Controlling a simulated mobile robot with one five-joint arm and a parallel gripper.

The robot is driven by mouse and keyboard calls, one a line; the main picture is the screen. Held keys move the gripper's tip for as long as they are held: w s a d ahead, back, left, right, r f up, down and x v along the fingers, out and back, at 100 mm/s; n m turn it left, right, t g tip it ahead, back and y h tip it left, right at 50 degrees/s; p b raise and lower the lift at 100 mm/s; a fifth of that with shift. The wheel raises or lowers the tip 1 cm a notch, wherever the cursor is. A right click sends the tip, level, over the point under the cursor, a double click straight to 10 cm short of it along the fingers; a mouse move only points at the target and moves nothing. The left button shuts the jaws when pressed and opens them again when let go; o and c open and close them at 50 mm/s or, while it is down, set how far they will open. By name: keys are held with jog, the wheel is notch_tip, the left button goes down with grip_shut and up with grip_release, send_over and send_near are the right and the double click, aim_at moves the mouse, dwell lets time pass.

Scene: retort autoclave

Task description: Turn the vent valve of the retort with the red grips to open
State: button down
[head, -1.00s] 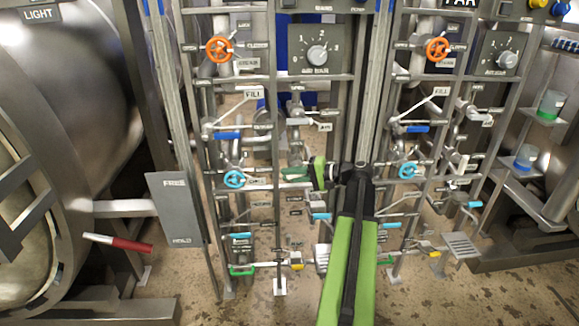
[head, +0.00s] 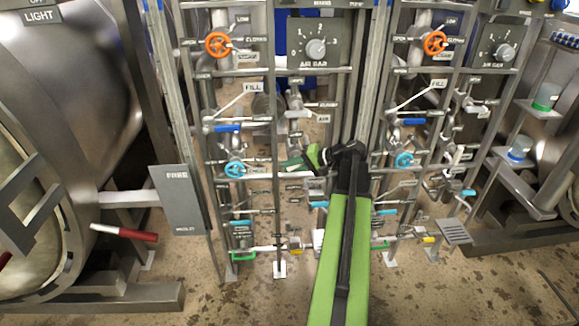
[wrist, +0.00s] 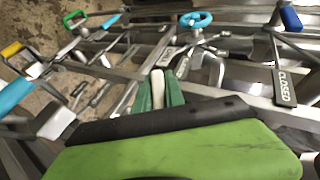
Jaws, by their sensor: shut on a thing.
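The retort with the red grips (head: 40,90) stands at the left, and a red-and-white handle (head: 125,232) shows in front of it. My gripper (head: 292,163) reaches into the pipe rack between the two retorts. In the wrist view my dark green fingers (wrist: 160,92) are shut on a pale lever grip (wrist: 157,86). In the head view my gripper hides that grip. I cannot read a vent label or tell the lever's exact position.
A blue handwheel (head: 235,170) is just left of my gripper, and an orange handwheel (head: 218,44) is higher up. A green-handled valve (head: 243,256) is low down. Pipes and labels crowd around the gripper. Bare floor (head: 230,305) lies in front.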

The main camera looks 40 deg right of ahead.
jog(key=c, duration=1.4)
grip_release()
jog(key=shift+s+r, duration=0.1)
jog(key=p+v, duration=0.8)
jog(key=v, duration=0.9)
jog(key=shift+r, duration=0.15)
